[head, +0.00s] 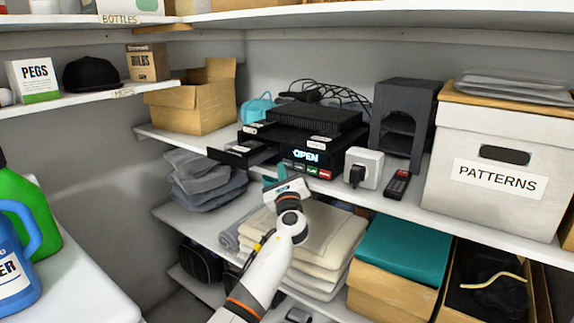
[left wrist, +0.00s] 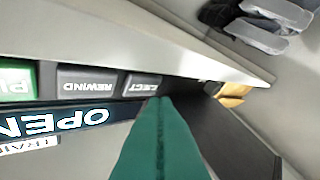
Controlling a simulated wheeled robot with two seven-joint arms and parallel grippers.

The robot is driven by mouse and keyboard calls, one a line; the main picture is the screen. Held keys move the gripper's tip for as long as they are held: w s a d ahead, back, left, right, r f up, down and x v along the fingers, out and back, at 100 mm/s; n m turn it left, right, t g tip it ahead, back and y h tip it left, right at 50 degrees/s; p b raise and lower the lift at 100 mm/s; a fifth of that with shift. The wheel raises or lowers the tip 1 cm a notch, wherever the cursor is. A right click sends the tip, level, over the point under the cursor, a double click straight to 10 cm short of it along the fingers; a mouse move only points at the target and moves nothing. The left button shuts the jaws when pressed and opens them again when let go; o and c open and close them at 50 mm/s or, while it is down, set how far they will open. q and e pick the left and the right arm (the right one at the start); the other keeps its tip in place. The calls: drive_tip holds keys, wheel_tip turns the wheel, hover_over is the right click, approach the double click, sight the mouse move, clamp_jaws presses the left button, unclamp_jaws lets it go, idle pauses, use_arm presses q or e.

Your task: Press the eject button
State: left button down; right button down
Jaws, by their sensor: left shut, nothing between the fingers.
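The media player (head: 318,142) stands on the middle shelf. Its display (head: 305,157) reads "OPEN", and it also shows upside down in the left wrist view (left wrist: 68,121). A row of buttons runs along its front. In the left wrist view the grey eject button (left wrist: 143,84) is at the end of the row, beside the rewind button (left wrist: 88,80). My left gripper (head: 270,175) is just in front of the player's left front. Its teal fingers (left wrist: 160,101) are shut and empty, with the tips at the eject button's edge. I cannot tell whether they touch it.
A dark tray (head: 242,153) sticks out at the player's left. A white box with a plug (head: 363,168) and a remote (head: 397,184) stand to its right. Folded towels (head: 310,235) lie on the shelf below, and grey cloths (head: 205,182) lie at left.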

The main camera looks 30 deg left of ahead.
use_arm(q)
drive_tip(key=shift+w, duration=0.1)
idle(0.7)
drive_tip(key=shift+w+b, duration=0.35)
drive_tip(key=shift+w+b, duration=0.35)
drive_tip(key=shift+b, duration=0.05)
idle(0.5)
idle(0.4)
drive_tip(key=shift+s+r+p, duration=0.1)
drive_tip(key=shift+s+p, duration=0.25)
drive_tip(key=shift+p, duration=0.15)
drive_tip(key=shift+s+p, duration=0.3)
drive_tip(key=shift+s, duration=0.15)
